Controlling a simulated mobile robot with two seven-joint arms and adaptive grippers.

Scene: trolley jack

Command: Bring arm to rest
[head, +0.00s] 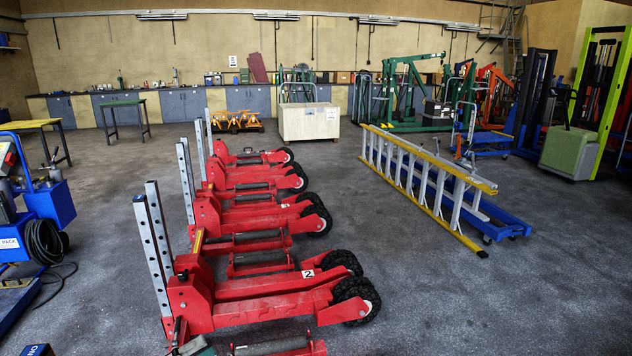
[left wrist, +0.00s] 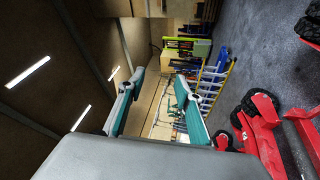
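My left gripper (left wrist: 160,80) shows in the left wrist view, with its two teal-and-grey fingers spread apart. Nothing is between the fingers; the workshop's far side shows through the gap. In the head view only a small grey and dark green part at the bottom edge looks like my left gripper (head: 195,346), in front of the nearest red trolley jack (head: 262,298). Whether it touches the jack cannot be told. My right gripper is in neither view.
Several red jacks with upright grey posts (head: 157,240) stand in a row. Blue equipment with a black cable (head: 45,240) stands at left. The floor at right (head: 520,300) is clear.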

